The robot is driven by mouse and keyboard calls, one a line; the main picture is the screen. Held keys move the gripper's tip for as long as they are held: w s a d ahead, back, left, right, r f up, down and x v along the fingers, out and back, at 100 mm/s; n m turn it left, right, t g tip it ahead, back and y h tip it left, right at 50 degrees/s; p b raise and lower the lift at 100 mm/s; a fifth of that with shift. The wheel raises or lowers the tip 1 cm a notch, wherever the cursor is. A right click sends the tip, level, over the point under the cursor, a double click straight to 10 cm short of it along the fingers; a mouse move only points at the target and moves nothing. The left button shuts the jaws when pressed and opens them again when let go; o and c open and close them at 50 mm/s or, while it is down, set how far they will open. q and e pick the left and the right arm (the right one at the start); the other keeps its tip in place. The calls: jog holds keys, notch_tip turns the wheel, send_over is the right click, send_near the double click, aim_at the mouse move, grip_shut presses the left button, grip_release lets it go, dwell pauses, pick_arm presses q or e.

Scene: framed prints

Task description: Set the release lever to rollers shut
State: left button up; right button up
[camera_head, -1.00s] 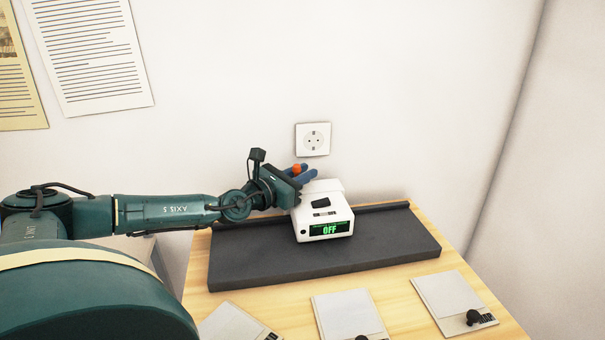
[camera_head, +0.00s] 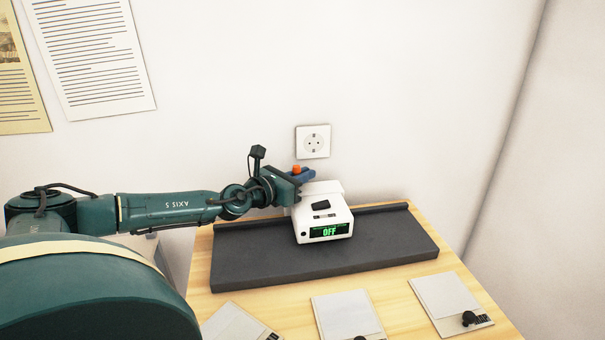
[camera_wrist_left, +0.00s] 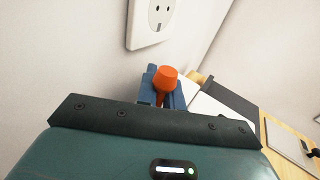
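A white laminator-like machine (camera_head: 324,197) stands on a dark grey board, its front display (camera_head: 329,231) showing green "OFF". An orange knob (camera_head: 296,169), apparently the release lever's, is at its back left; in the left wrist view the orange knob (camera_wrist_left: 166,78) tapers to a thin stem. My left gripper (camera_head: 303,176) is at the lever, reaching in from the left. Its blue fingers (camera_wrist_left: 163,88) show on both sides of the stem, close to it. Whether they grip it is unclear. The lever's base is hidden by the gripper. My right gripper is not in view.
The dark board (camera_head: 390,245) with a raised back edge lies on a wooden table (camera_head: 270,307). Several pale panels, one with a black knob (camera_head: 469,318), lie along the front. A wall socket (camera_head: 313,141) is close behind the gripper. The board's right side is clear.

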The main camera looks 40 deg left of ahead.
pick_arm(q)
jog(key=o, duration=0.5)
jog(key=shift+c, duration=0.2)
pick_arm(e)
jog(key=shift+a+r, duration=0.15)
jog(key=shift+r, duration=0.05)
